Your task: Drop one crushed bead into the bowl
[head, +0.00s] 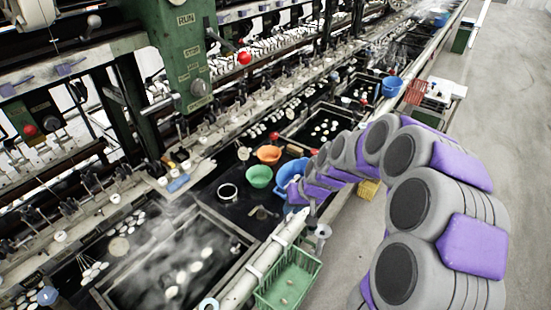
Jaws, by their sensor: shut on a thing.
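My arm curves in from the lower right, and my gripper (296,192) is at its far end, at the lower right edge of a blue bowl (282,180). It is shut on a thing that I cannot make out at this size. The arm's end overlaps the bowl in the picture, so I cannot tell whether it is over the bowl or beside it. A green bowl (259,177) and an orange bowl (268,154) stand left of the blue one on the dark worktop. I cannot pick out a crushed bead anywhere.
A steaming basin (237,247) with white cocoons lies at the lower left. A green basket (284,282) holding small pale pieces hangs by the pipe at the front. The green machine post (183,50) rises at the back left. Grey floor (505,110) is clear at the right.

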